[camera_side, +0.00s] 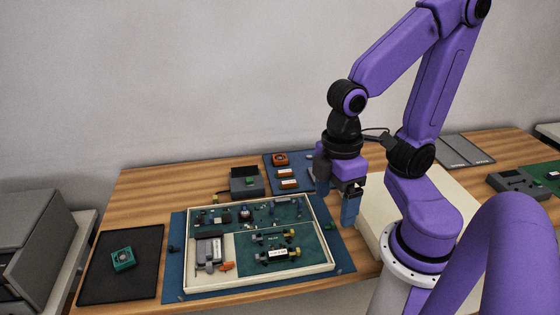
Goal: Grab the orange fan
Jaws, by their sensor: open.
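The orange fan (280,159), a small square with a dark round middle, lies at the back of a blue mat (270,180) behind the large tray. My gripper (348,222) points down to the right of that tray, in front and to the right of the fan and well apart from it. It is open and I see nothing held in it.
A cream tray (327,268) with green boards and several parts fills the middle. A green fan (123,259) lies on a black mat (140,235) at left. Orange-and-white blocks (288,183) lie in front of the orange fan; a dark grey box (246,182) stands to its left.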

